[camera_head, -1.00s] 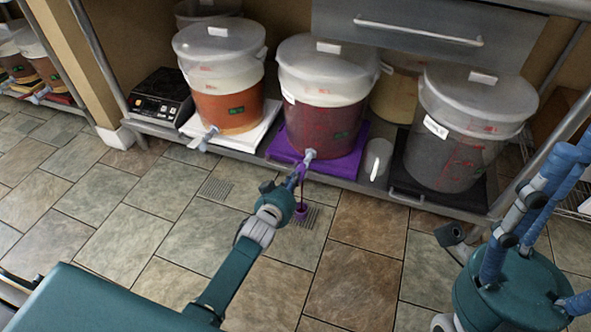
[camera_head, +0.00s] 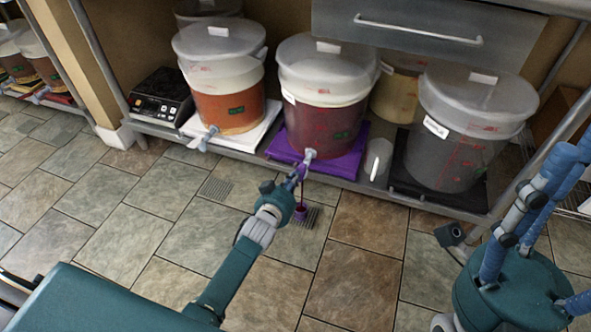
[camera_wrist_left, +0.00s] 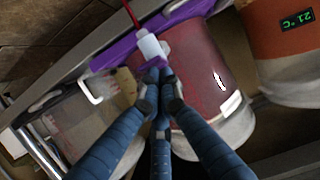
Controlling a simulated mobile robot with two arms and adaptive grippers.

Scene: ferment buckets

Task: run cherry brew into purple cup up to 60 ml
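The cherry brew bucket (camera_head: 325,112) is the middle one with dark red liquid, and it also shows in the left wrist view (camera_wrist_left: 200,75). Its pale tap (camera_head: 310,155) sticks out at the front, with a purple lever at the spout; the tap shows in the wrist view (camera_wrist_left: 150,45). A thin red stream (camera_wrist_left: 130,12) falls from it. The purple cup (camera_head: 301,211) stands below on a floor grate, with red inside; its level is unreadable. My left gripper (camera_wrist_left: 156,76) has its fingertips closed together at the lever. My right gripper (camera_head: 525,235) is at the right, empty-looking, its fingertips cut off.
An orange bucket (camera_head: 228,105) stands left on a white mat, and a grey bucket (camera_head: 465,135) right on a black mat. The tiled floor (camera_head: 350,265) in front is mostly clear.

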